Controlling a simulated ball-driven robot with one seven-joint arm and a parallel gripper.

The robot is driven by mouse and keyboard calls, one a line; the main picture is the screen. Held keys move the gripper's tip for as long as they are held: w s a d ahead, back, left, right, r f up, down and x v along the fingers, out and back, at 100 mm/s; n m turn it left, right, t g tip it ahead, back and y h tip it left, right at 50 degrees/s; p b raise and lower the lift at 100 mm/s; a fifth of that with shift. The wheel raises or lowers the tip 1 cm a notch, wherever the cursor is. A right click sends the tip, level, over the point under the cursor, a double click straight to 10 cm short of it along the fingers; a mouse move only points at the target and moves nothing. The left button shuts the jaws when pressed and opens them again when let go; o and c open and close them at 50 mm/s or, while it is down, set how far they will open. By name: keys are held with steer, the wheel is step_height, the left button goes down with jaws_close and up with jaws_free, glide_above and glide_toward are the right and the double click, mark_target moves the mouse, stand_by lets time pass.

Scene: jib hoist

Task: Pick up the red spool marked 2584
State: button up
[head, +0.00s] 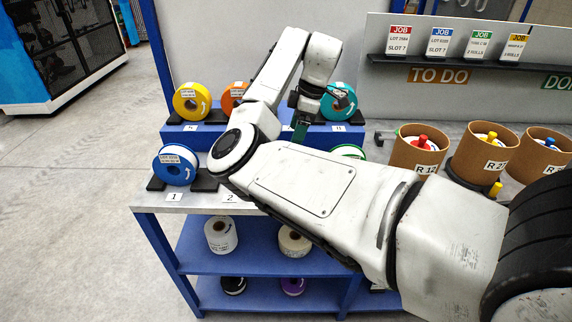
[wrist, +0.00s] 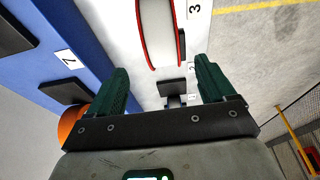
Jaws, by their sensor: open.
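A white spool with red rims (wrist: 155,35) shows at the top of the wrist view, beside the label 3 and partly cut off by the picture edge. No number on it can be read. In the head view I cannot see it; my arm covers that part of the shelf. My gripper (wrist: 161,70) has its two green fingers apart with nothing between them. The spool lies beyond the fingertips, apart from them. In the head view the gripper is over the shelf, mostly behind my arm.
Blue (head: 175,164), yellow (head: 191,101), orange (head: 235,96) and teal (head: 338,101) spools stand on the shelf. A black holder (wrist: 172,87) shows between my fingers. Cardboard tubs (head: 416,150) stand right. A red job card (head: 397,40) reads LOT 2584, SLOT 7.

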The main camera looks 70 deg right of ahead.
steer(key=x, duration=0.3)
steer(key=shift+w+f, duration=0.2)
steer(key=shift+f, duration=0.1)
steer(key=shift+a+p+x, duration=0.15)
steer(key=shift+p+x, duration=0.3)
steer(key=shift+x, duration=0.9)
steer(key=shift+a+p+x, duration=0.1)
steer(key=shift+p+x, duration=0.3)
steer(key=shift+x, duration=0.95)
steer(key=shift+s, duration=0.1)
steer(key=shift+c, duration=0.3)
steer(key=shift+r, duration=0.1)
steer(key=c, duration=1.3)
